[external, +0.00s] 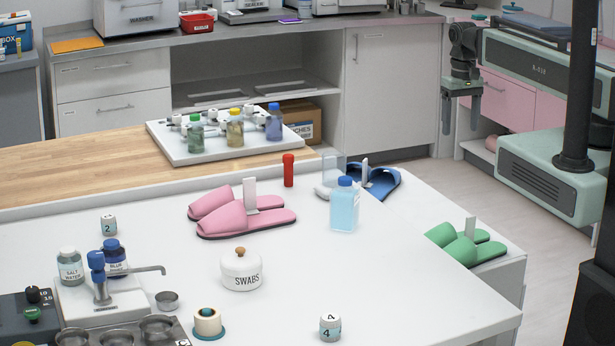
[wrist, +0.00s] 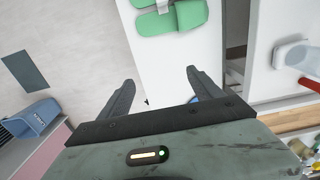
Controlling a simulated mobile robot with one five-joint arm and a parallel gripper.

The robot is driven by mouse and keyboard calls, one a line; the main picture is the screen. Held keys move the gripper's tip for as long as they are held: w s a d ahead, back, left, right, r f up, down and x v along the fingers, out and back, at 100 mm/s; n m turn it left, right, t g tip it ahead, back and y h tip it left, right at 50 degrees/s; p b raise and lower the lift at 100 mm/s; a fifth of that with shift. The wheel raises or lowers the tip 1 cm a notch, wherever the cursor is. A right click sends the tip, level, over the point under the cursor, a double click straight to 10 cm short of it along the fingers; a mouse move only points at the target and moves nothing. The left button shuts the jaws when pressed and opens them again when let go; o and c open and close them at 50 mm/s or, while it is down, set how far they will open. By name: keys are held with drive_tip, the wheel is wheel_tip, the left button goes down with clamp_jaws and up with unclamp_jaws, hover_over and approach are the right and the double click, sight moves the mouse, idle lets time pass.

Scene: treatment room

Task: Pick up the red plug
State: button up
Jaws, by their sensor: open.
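The red plug (external: 288,170) stands upright on the white table, behind the pink slippers and left of a clear beaker. In the wrist view a red piece at the right edge (wrist: 309,84) appears to be the same plug, partly cut off by the frame. My gripper (external: 461,112) hangs in the air at the upper right, well away from the plug. In the wrist view its two dark fingers (wrist: 160,78) are spread apart with nothing held between them.
Pink slippers (external: 245,222), a blue bottle (external: 344,207), a swabs jar (external: 241,270) and a blue slipper (external: 379,183) surround the plug's area. Green slippers (external: 466,246) lie at the table's right. A white tray with vials (external: 180,154) stands behind, on the wooden top.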

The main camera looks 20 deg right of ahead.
idle(0.3)
drive_tip(key=c, duration=0.5)
